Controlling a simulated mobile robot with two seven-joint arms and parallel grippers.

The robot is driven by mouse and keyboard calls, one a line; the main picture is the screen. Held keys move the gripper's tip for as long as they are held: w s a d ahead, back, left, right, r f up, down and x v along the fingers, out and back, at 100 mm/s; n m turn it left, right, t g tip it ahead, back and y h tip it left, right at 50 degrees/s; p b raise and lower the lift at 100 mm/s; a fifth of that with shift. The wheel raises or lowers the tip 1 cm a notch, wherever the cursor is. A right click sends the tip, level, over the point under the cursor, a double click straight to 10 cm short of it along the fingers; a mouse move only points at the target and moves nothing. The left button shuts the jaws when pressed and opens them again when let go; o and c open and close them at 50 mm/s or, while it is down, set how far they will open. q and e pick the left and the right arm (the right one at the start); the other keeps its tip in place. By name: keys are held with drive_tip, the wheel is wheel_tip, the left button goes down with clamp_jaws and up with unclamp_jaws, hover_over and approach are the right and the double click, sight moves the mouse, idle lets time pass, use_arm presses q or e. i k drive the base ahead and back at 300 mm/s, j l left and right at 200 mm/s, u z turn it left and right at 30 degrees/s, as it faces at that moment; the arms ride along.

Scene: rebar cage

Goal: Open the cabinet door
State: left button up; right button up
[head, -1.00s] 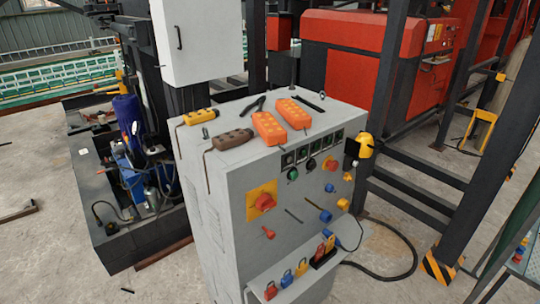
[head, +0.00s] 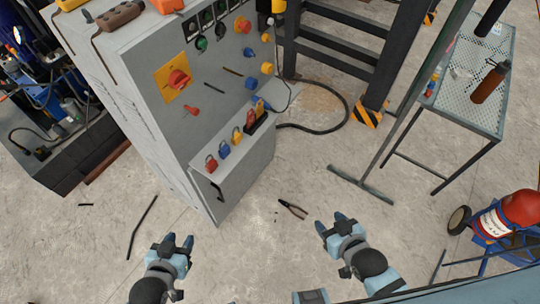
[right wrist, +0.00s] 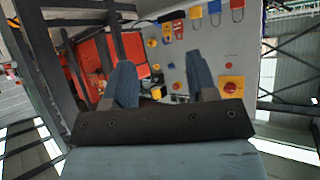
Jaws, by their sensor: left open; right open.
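The grey control cabinet (head: 165,110) stands upright at upper left in the head view. A dark handle (head: 217,190) shows low on its front, under a ledge of padlocks, and the front panel looks closed. My left gripper (head: 178,241) is open and empty, below the cabinet's lower corner in the picture and apart from it. My right gripper (head: 331,223) is open and empty, to the right of the cabinet over the floor. In the right wrist view its two fingers (right wrist: 163,82) are apart, with the cabinet's panel (right wrist: 215,55) upside down beyond them.
Pliers (head: 293,209) lie on the floor between my grippers. A black cable (head: 340,118) curves beside the cabinet. A mesh-topped table (head: 475,75) with a brown bottle (head: 490,82) stands at right, above a red fire extinguisher (head: 515,212). The concrete floor before the cabinet is mostly clear.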

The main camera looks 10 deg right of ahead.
sight(218, 199)
drive_tip(key=l+u, duration=0.25)
drive_tip(key=u, duration=0.2)
drive_tip(key=k+l+u, duration=0.1)
drive_tip(key=l+u, duration=0.15)
drive_tip(key=u, duration=0.2)
